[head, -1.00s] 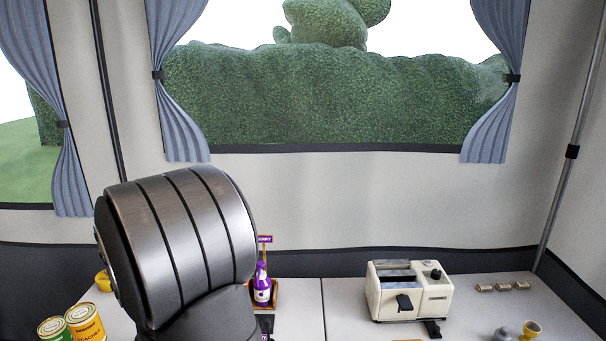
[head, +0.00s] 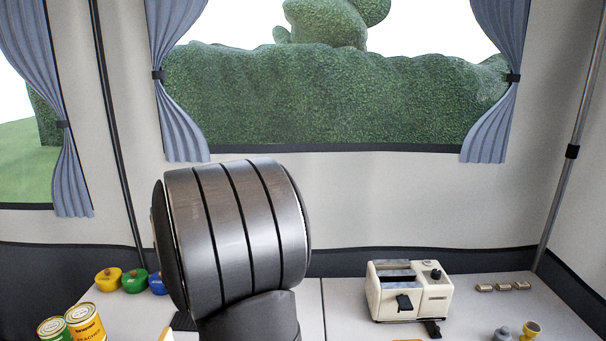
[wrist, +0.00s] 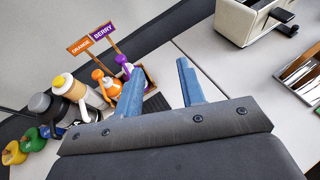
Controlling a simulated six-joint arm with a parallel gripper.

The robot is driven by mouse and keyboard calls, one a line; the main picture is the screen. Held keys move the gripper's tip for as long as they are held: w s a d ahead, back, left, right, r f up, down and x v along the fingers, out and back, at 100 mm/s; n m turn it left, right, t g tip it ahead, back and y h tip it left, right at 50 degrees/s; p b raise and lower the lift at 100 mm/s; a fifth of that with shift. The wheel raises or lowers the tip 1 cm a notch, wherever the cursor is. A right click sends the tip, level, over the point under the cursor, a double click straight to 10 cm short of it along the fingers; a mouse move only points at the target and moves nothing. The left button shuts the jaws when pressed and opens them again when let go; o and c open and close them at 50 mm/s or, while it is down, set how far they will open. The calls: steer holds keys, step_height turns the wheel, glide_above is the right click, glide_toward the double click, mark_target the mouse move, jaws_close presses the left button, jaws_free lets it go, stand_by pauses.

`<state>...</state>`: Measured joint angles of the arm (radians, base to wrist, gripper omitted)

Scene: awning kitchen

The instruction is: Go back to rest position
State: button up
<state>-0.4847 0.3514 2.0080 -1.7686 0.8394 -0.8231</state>
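My gripper (wrist: 160,92) shows in the wrist view with its two blue fingers apart and nothing between them. It is above the worktop, with the orange bottle (wrist: 104,82) and purple bottle (wrist: 131,72) beyond its left finger. In the head view only my arm's large metal joint shows; the gripper itself is hidden or out of frame.
A cream toaster (head: 409,291) stands right of centre, also in the wrist view (wrist: 248,18). Two cans (head: 85,322) stand front left. Yellow (head: 108,280) and green (head: 134,281) pots are at the back left. Bare worktop lies left of the toaster.

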steer(key=shift+w+d+m+g+h, duration=0.15)
steer(key=shift+d+m+h, duration=0.15)
steer(key=shift+d, duration=0.7)
steer(key=shift+d+m+g+h, duration=0.15)
steer(key=shift+d+m+h, duration=0.15)
steer(key=shift+d, duration=0.65)
steer(key=s+a+f+n+y, duration=0.1)
steer(key=s+a+n+y, duration=0.1)
steer(key=a, duration=0.7)
steer(key=s+a+f+n+t+y, duration=0.1)
steer(key=s+a+n+y, duration=0.2)
steer(key=a, duration=0.7)
steer(key=shift+a+n+t+y, duration=0.3)
steer(key=shift+n+y, duration=0.3)
steer(key=shift+y, duration=0.3)
steer(key=shift+d+r, duration=0.1)
steer(key=shift+r, duration=0.05)
